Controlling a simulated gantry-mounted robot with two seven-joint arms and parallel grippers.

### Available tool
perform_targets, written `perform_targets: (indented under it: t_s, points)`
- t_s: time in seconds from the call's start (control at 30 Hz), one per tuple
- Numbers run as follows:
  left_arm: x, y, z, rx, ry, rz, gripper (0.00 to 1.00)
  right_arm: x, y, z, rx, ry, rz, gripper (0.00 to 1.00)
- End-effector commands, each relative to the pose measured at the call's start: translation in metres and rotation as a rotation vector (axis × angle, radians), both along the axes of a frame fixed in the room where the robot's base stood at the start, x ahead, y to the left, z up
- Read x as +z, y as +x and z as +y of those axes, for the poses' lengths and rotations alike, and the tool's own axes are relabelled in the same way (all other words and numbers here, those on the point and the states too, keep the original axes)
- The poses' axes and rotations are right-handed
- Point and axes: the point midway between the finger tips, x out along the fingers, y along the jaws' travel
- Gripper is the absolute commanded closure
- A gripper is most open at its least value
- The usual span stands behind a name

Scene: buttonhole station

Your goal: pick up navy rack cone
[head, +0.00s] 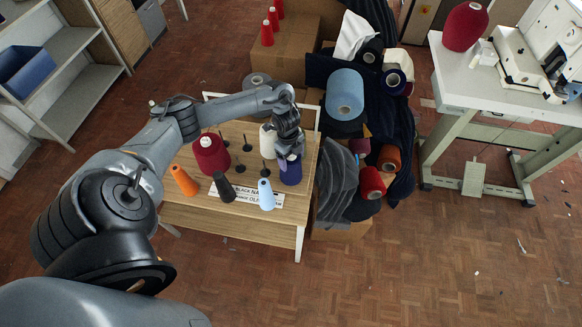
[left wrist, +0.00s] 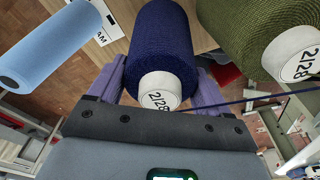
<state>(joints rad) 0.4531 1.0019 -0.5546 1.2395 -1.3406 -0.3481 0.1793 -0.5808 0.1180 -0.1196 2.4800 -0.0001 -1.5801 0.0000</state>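The navy cone (head: 291,174) stands on the wooden rack table at its right side, under my left gripper (head: 287,157). In the left wrist view the navy cone (left wrist: 163,45) has its white tip, marked 2/28, toward my palm. The purple fingers of my left gripper (left wrist: 163,80) lie on both sides of the cone, close to its yarn. I cannot tell whether they press on it. A navy thread runs from it to the right. My right gripper is in neither view.
A light blue cone (head: 266,194) stands left of the navy one; an olive cone (left wrist: 265,35) is close on its other side in the left wrist view. Black (head: 223,187), orange (head: 184,180), dark red (head: 211,155) and cream (head: 268,141) cones share the rack table (head: 240,230).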

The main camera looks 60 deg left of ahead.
Motion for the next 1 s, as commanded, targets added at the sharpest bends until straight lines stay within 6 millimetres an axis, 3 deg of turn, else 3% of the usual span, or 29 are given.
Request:
perform_targets:
  t_s: [0.03,0.23,0.57,1.0]
  points:
    - [0.0,0.0,0.0,0.0,0.0,0.0,0.51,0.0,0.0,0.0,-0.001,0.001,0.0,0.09]
    - [0.0,0.0,0.0,0.0,0.0,0.0,0.81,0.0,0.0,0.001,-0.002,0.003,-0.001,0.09]
    - [0.007,0.001,0.0,-0.001,0.001,-0.002,0.81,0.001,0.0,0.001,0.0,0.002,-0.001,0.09]
    - [0.077,0.001,0.001,-0.001,0.002,-0.005,0.81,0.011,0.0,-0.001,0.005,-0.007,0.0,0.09]
